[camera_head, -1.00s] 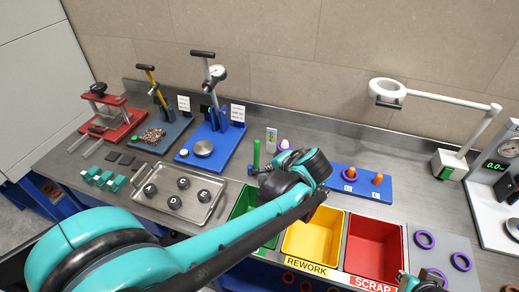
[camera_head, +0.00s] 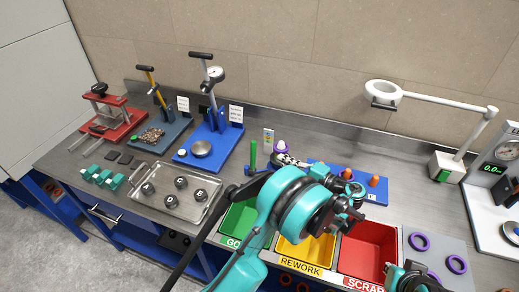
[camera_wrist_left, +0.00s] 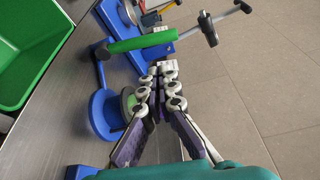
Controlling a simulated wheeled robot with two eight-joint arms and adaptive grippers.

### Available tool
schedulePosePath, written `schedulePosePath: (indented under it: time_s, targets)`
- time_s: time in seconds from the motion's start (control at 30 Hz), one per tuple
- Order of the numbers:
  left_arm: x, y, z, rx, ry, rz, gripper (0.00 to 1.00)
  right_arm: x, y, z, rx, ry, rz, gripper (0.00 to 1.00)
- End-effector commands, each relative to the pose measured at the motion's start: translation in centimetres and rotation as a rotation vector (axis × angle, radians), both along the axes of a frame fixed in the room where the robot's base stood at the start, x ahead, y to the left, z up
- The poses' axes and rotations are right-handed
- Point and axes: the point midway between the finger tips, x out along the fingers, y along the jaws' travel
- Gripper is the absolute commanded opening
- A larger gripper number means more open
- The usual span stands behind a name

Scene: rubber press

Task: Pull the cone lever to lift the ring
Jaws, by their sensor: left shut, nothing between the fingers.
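A slim upright green lever (camera_head: 253,155) stands on a small blue foot behind the green bin. In the left wrist view its green handle (camera_wrist_left: 140,43) crosses just beyond my left gripper (camera_wrist_left: 163,70). That gripper is shut and empty, pointing at the lever, with a gap that is hard to judge. The fingers of the left gripper (camera_head: 282,158) also show in the head view, to the right of the lever. A blue round base (camera_wrist_left: 103,115) sits beside the fingers, partly hidden.
A green bin (camera_head: 227,221), a yellow bin and a red bin (camera_head: 372,246) stand along the front. A blue board with orange cones (camera_head: 374,181) is to the right, partly behind my arm. A metal tray (camera_head: 186,211) and a blue press (camera_head: 217,137) stand to the left.

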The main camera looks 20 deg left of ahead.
Motion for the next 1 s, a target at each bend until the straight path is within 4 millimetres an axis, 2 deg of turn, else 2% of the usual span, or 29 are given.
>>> schedulePosePath:
  time_s: [0.37,0.47,0.8,1.0]
  targets:
    - [0.1,0.5,0.0,-0.001,0.000,0.001,0.00,0.0,0.0,-0.1,0.000,0.000,0.000,0.00]
    - [0.4,1.6,-0.1,-0.001,0.000,0.002,0.00,0.0,0.0,-0.4,0.000,0.000,0.000,0.00]
    - [2.0,7.4,-0.5,-0.001,0.001,0.003,0.00,0.0,0.0,-1.6,0.000,0.000,0.000,0.00]
    - [2.6,9.3,-0.5,-0.001,0.000,0.001,0.00,0.0,0.0,-2.0,0.000,0.000,0.000,0.00]
